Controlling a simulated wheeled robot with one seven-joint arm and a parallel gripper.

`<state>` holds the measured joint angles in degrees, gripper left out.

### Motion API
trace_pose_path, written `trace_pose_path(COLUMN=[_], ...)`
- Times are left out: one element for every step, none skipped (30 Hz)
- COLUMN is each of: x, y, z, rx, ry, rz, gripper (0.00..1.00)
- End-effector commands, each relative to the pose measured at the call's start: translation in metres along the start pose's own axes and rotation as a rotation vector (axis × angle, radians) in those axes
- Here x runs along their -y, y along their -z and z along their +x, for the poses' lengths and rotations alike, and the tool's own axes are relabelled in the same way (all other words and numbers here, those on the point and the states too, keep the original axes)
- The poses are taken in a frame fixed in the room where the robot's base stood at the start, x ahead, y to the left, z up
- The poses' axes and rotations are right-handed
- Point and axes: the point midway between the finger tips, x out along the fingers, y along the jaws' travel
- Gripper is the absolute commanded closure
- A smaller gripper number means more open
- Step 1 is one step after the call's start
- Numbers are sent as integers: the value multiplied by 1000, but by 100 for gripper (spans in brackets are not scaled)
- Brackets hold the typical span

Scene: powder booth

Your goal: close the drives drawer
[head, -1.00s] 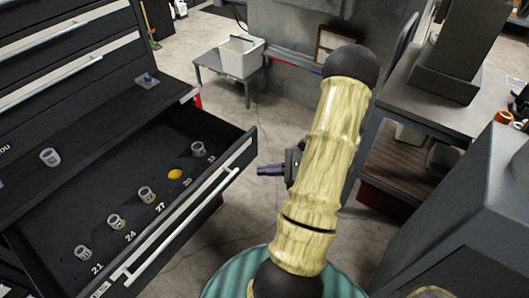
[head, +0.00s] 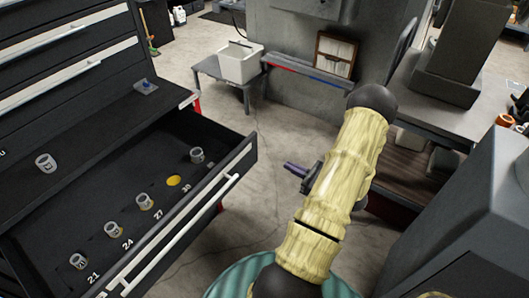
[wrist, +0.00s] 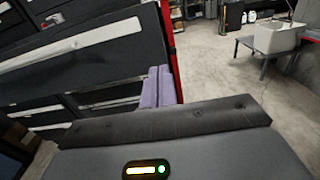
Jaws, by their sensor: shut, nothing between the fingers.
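The drives drawer (head: 208,207) is pulled out of the black cabinet at the left in the head view. It holds several metal sockets standing by printed numbers, and one round yellow spot (head: 173,181). Its pale handle bar (head: 185,232) runs along the front. In the wrist view the purple fingers (wrist: 158,88) are seen beside a dark drawer front with a pale handle (wrist: 75,42); contact cannot be told.
A socket (head: 45,163) and a small blue-topped item (head: 146,87) sit on the cabinet ledge. A grey table with a white bin (head: 240,62) stands at the back. A workbench (head: 440,105) is at the right. Bare floor lies between drawer and bench.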

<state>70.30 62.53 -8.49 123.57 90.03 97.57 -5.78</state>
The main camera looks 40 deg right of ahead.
Motion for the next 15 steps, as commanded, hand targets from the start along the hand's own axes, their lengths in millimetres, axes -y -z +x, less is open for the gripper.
trace_pose_path(x=[-1,-1,-1,-1,-1,-1,-1,-1,-1,-1,-1,-2,-2,-1,-1], y=[-2,-2,-2,-2,-2,-2,-2,-2,-2,-2,-2,-2,-2,-2,-2], z=[10,16,23,28,34,41,46,51,58,64,69,76,81,86,92], rx=[0,0,0,0,0,0,0,0,-1,0,0,0,0,0,0], ry=[-5,-5,-5,-6,-5,-6,-5,-6,-5,-5,-6,-5,-6,-5,-5], rz=[1,1,1,1,0,0,0,0,0,0,1,1,1,0,-1], gripper=[100,100,100,100,100,100,100,100,100,100,100,100,100,100,100])
